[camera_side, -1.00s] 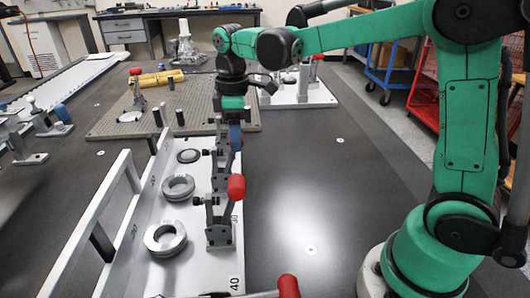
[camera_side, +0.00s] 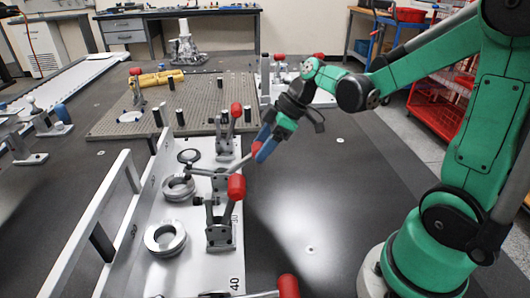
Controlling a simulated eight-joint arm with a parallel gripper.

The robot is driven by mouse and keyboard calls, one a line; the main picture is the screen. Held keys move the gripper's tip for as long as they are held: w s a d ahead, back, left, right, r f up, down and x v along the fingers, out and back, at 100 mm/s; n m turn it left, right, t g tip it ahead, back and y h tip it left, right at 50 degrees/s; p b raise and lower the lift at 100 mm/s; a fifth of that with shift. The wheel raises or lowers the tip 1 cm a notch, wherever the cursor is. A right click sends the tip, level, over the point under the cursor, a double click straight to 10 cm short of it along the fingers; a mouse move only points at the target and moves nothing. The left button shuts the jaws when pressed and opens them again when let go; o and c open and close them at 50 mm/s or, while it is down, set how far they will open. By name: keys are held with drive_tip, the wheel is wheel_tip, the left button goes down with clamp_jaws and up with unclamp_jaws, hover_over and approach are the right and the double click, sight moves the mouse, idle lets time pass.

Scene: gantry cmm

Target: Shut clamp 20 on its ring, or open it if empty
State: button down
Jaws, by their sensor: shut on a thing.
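Clamp 20 (camera_side: 222,183) stands on the white fixture plate, second from the far end; its own number is not readable. Its bar reaches left, with its tip at the far side of a grey ring (camera_side: 178,188); I cannot tell whether it presses on it. My gripper (camera_side: 262,147), with blue fingers, is shut on the red grip of that handle, part of which the fingers hide.
Clamp 30 (camera_side: 219,236) stands nearer, handle upright, beside another ring (camera_side: 165,239). A farther clamp (camera_side: 224,143) has an upright red handle near a dark ring (camera_side: 189,156). A red handle (camera_side: 288,286) lies at the front. The dark table (camera_side: 320,220) right of the plate is clear.

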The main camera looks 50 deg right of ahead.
drive_tip(key=shift+t+y, duration=0.5)
drive_tip(key=shift+s+d+f, duration=0.3)
drive_tip(key=shift+s+f, duration=0.05)
drive_tip(key=shift+f, duration=0.5)
drive_tip(key=shift+s+d+f, duration=0.3)
drive_tip(key=shift+d+f, duration=0.05)
drive_tip(key=shift+f, duration=0.5)
drive_tip(key=shift+s+d+f, duration=0.3)
drive_tip(key=shift+s+f, duration=0.05)
drive_tip(key=shift+f, duration=0.5)
drive_tip(key=shift+c, duration=1)
unclamp_jaws()
drive_tip(key=shift+v, duration=2.8)
